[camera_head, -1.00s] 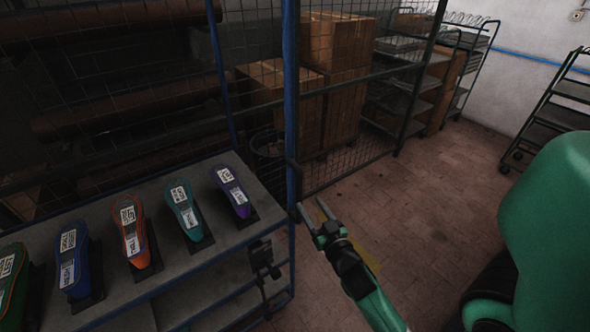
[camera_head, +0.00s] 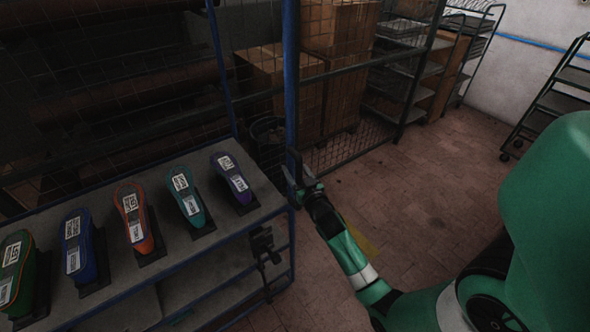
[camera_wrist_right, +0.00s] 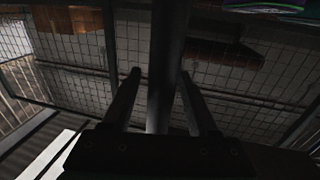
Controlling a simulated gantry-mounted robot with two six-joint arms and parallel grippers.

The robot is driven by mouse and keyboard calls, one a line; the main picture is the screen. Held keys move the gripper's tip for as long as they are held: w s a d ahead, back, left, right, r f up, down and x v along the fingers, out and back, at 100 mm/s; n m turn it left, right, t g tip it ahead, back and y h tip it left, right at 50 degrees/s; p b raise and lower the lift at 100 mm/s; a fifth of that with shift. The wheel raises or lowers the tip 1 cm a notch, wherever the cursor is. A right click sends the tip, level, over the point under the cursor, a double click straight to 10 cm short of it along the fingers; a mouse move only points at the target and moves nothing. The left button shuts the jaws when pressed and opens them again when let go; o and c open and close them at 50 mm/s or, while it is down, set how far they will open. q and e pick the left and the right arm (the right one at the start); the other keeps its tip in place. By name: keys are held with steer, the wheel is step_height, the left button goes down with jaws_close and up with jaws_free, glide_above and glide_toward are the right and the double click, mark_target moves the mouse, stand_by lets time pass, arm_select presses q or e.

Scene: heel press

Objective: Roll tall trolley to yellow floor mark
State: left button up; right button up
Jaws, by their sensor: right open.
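A tall trolley with blue posts and grey shelves (camera_head: 185,262) stands at the left; its near upright (camera_head: 290,80) rises out of the top of the head view. My right gripper (camera_head: 298,174) is at this upright, just above shelf height. In the right wrist view its two open fingers stand either side of a dark vertical post (camera_wrist_right: 163,100), with gaps visible; contact cannot be told. A yellow floor mark (camera_head: 366,243) shows partly behind my right forearm. My left gripper is out of view.
Several coloured shoe-shaped pieces, including an orange one (camera_head: 133,215), lie on the trolley's top shelf. Behind are a mesh fence (camera_head: 345,150) and cardboard boxes (camera_head: 340,28). Brick floor (camera_head: 425,165) between is clear.

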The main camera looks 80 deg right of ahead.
jaws_close()
stand_by(1.3)
